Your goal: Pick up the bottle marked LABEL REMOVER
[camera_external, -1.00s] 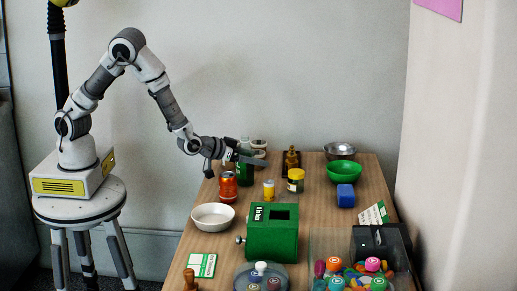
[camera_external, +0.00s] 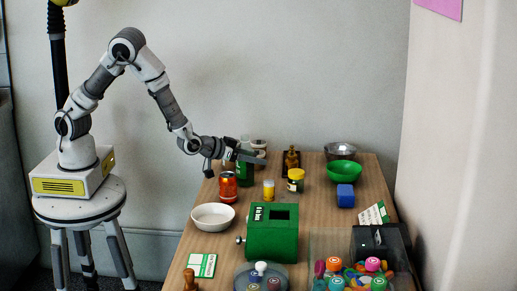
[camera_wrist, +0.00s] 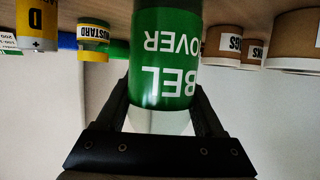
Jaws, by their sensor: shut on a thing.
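The bottle marked LABEL REMOVER (camera_wrist: 165,60) has a green label with white print and shows upside down in the wrist view, with BEL and OVER readable. My gripper (camera_wrist: 161,92) is shut on this bottle, one finger on each side. In the external view the green bottle (camera_external: 246,176) stands upright at the back left of the table, and my gripper (camera_external: 246,156) reaches across it from the left. The fingers hide part of the bottle there. I cannot tell whether its base touches the table.
Cardboard-coloured tubs (camera_wrist: 222,46) and a mustard jar (camera_wrist: 94,40) flank the bottle. A brown bottle (camera_external: 291,160) and green bowl (camera_external: 343,173) are to the right. A green box (camera_external: 272,240) stands forward.

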